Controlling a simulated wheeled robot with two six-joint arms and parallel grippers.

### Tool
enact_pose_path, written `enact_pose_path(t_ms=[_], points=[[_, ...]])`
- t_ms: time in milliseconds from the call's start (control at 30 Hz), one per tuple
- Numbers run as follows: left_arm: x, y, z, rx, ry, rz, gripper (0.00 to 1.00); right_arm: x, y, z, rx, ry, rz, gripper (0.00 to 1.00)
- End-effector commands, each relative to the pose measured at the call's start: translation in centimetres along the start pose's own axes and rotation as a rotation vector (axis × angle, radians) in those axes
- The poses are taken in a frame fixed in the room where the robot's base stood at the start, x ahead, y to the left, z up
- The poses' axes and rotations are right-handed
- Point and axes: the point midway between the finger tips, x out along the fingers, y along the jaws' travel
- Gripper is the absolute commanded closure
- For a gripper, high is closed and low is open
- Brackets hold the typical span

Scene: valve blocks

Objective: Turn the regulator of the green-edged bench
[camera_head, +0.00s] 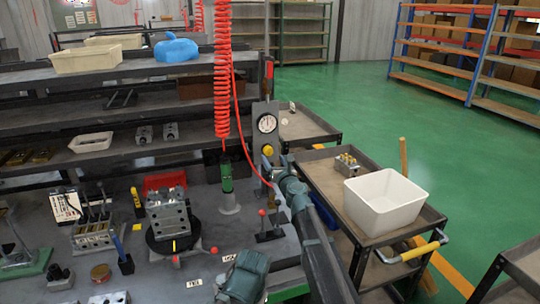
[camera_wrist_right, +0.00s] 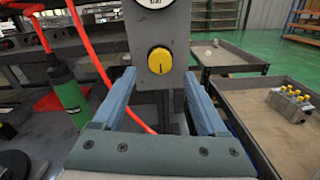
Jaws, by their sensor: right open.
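The regulator is a grey upright panel (camera_head: 264,112) with a round dial gauge (camera_head: 267,123) and a yellow knob (camera_wrist_right: 160,60) below it. It stands at the right end of the bench, whose green edge (camera_head: 289,293) shows at the front. My right gripper (camera_head: 275,162) is at the lower part of the panel and partly hides the knob in the head view. In the right wrist view its two blue fingers (camera_wrist_right: 160,92) are open, one on each side below the knob, with nothing between them. Whether they touch the panel cannot be told.
A green bottle-like tool (camera_head: 226,175) and a red coiled hose (camera_head: 222,70) are left of the regulator. A red-knobbed lever (camera_head: 268,232) stands in front. A cart with a white bin (camera_head: 385,198) and a metal valve block (camera_head: 346,165) is at right.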

Motion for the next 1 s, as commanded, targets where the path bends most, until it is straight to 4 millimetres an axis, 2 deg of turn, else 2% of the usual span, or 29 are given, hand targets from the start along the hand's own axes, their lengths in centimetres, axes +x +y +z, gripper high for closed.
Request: enact_pose_path(t_ms=[33,200,333,567,667,1000], points=[[0.0,0.0,0.0,0.000,0.000,0.000,0.50,1.6,-0.1,0.0,0.000,0.000,0.000,0.25],[0.0,0.0,0.0,0.000,0.000,0.000,0.50,4.2,-0.1,0.0,0.000,0.000,-0.001,0.25],[0.0,0.0,0.0,0.000,0.000,0.000,0.50,4.9,-0.1,0.0,0.000,0.000,-0.001,0.25],[0.0,0.0,0.0,0.000,0.000,0.000,0.50,4.9,0.0,0.0,0.000,0.000,-0.001,0.25],[0.0,0.0,0.0,0.000,0.000,0.000,0.50,4.9,0.0,0.0,0.000,0.000,-0.001,0.39],[0.0,0.0,0.0,0.000,0.000,0.000,0.50,4.9,0.0,0.0,0.000,0.000,-0.001,1.00]])
